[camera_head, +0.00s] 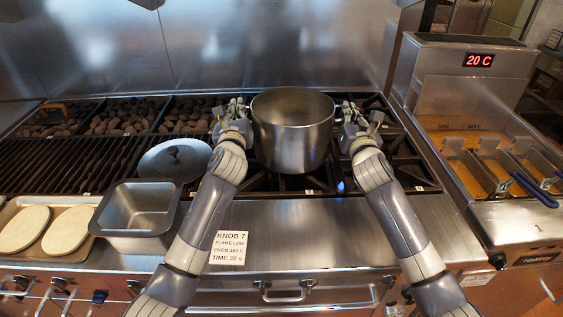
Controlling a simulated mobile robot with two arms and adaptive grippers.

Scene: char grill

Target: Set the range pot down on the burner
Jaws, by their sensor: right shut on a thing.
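The range pot (293,135) is a tall steel pot, upright over the black burner grates (400,172) at the middle of the range. I cannot tell whether its base touches the grate. My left gripper (240,110) is at the pot's left side, and its fingers are too small to tell open from shut. My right gripper (350,113) is at the pot's right side, shut on the pot's handle. The handles are mostly hidden by the grippers. A small blue flame (340,186) shows below and right of the pot.
A round lid (174,155) and a square steel pan (135,212) stand left of my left arm. A tray with two flat dough rounds (25,228) is far left. A char grill (50,165) lies behind them. A fryer with baskets (490,170) is at right. A note card (229,247) lies in front.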

